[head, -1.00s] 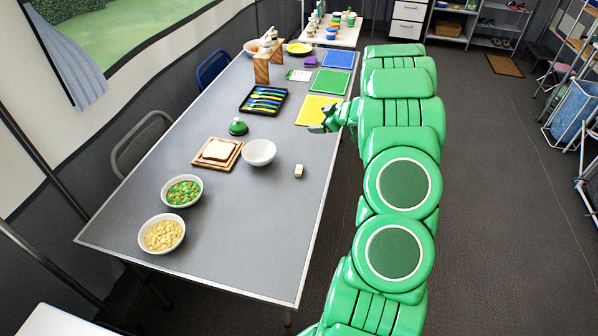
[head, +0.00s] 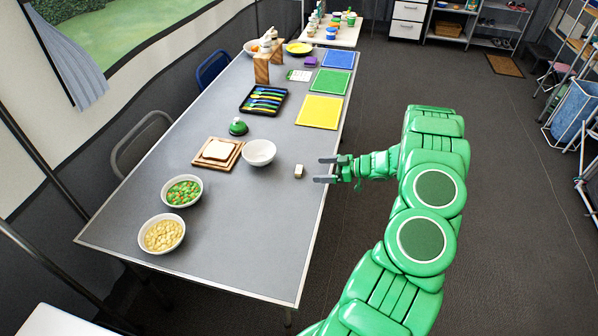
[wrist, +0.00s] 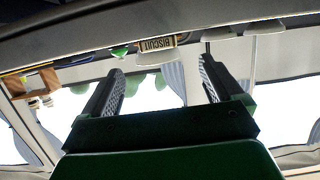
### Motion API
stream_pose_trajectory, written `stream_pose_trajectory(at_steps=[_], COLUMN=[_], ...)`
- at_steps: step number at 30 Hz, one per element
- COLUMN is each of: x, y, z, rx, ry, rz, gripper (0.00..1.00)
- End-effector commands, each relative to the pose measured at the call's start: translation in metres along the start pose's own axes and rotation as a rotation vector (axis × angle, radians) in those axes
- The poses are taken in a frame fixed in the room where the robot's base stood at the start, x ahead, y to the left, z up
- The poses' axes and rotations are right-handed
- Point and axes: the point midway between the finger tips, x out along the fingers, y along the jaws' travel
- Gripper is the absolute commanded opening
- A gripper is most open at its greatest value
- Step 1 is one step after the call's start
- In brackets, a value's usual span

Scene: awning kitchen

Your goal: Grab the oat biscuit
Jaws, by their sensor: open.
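The oat biscuit (head: 299,171) is a small tan and white block standing on the grey table, near its right edge in the head view. In the wrist view, which looks upside down, it shows as a small block lettered BISCUIT (wrist: 157,43), between the lines of my two fingers and beyond their tips. My gripper (head: 320,170) is open and empty. It points left toward the biscuit, with its fingertips just over the table's right edge and a short gap to the biscuit. Its two dark fingers also show in the wrist view (wrist: 162,65).
A white bowl (head: 259,152) stands left of the biscuit, with bread on a board (head: 231,163) beyond it. A green bell (head: 238,127) stands behind. The grey table (head: 255,225) is clear in front of the biscuit. A yellow mat (head: 319,111) lies farther back.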

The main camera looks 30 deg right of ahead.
Motion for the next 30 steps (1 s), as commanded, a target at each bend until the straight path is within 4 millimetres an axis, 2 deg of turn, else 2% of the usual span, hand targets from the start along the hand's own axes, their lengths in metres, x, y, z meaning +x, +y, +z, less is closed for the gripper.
stream_pose_trajectory(at_steps=[4,11,21,29,30], x=[0.015,0.029,0.069,0.072,0.072], y=[0.000,0.001,0.002,0.002,0.002], z=[0.000,-0.001,-0.003,-0.003,-0.003], rx=[0.000,-0.001,0.000,0.000,0.000], ry=[-0.001,-0.003,-0.002,-0.002,-0.002], rz=[0.000,0.001,0.001,0.002,0.002], gripper=[0.93,0.93,0.93,0.93,0.87])
